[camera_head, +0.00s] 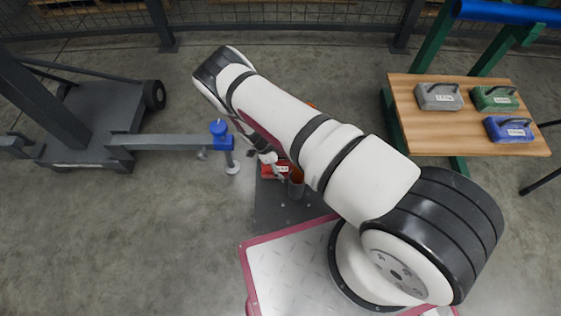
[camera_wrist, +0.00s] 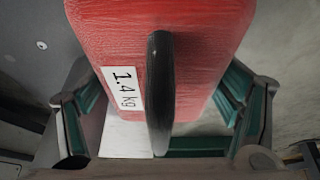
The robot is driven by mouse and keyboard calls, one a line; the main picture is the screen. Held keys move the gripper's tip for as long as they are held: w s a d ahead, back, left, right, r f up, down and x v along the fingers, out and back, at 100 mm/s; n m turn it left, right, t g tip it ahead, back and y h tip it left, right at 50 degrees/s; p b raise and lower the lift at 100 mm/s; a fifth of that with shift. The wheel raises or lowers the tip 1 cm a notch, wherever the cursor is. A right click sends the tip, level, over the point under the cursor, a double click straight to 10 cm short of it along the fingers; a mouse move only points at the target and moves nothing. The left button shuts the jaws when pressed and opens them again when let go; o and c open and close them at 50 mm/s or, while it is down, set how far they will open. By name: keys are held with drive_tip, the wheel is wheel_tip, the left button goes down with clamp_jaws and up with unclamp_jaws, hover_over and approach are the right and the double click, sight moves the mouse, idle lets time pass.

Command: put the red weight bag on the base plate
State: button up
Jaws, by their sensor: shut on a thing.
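The red weight bag (camera_head: 269,172) shows below my gripper (camera_head: 268,159) in the head view, partly hidden by my arm. In the wrist view the bag (camera_wrist: 205,45) fills the upper middle, with a white "1.4 kg" label and a black handle (camera_wrist: 160,90). My gripper is shut on the bag by its handle; green-padded fingers show at both sides. The dark grey base plate (camera_head: 275,212) lies under and in front of the bag in the head view. I cannot tell whether the bag touches it.
A grey frame with a blue-topped clamp (camera_head: 219,128) is at left. At right, a wooden bench (camera_head: 430,133) carries grey (camera_head: 438,98), green (camera_head: 494,100) and blue (camera_head: 509,131) weight bags. Floor at lower left is clear.

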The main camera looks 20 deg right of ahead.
drive_tip(key=shift+w+f, duration=0.1)
drive_tip(key=shift+f, duration=0.85)
drive_tip(key=o, duration=1.9)
drive_tip(key=shift+f, duration=0.15)
drive_tip(key=p+v, duration=0.4)
drive_tip(key=v, duration=0.8)
drive_tip(key=shift+s, duration=0.2)
